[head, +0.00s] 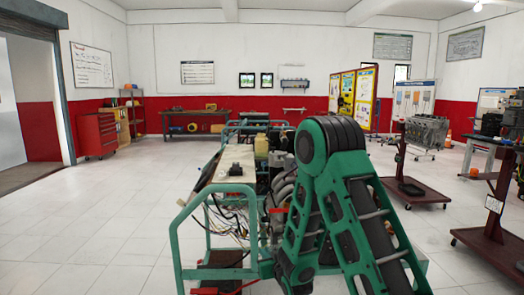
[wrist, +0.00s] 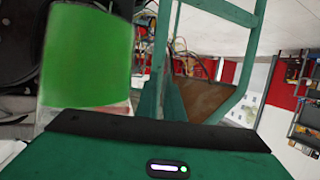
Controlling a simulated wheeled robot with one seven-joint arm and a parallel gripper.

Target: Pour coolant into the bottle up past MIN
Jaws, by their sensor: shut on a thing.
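In the wrist view, my gripper (wrist: 92,122) shows as a green body with a dark bar across it. It is shut on a container with a wide green band (wrist: 86,58), likely the coolant container, with a paler strip below the band. Its opening and any liquid level are not visible. In the head view, a pale yellow bottle (head: 262,145), likely the coolant bottle, sits on the green-framed engine trainer; its MIN mark is too small to read. My arm fills the middle right there and hides the gripper and the held container.
The trainer's green tube frame (head: 176,245) and loose wiring (head: 228,215) lie left of my arm. Engine stands (head: 412,190) are on the right. A red tool cabinet (head: 97,135) and a workbench (head: 195,122) stand at the back. The floor at left is clear.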

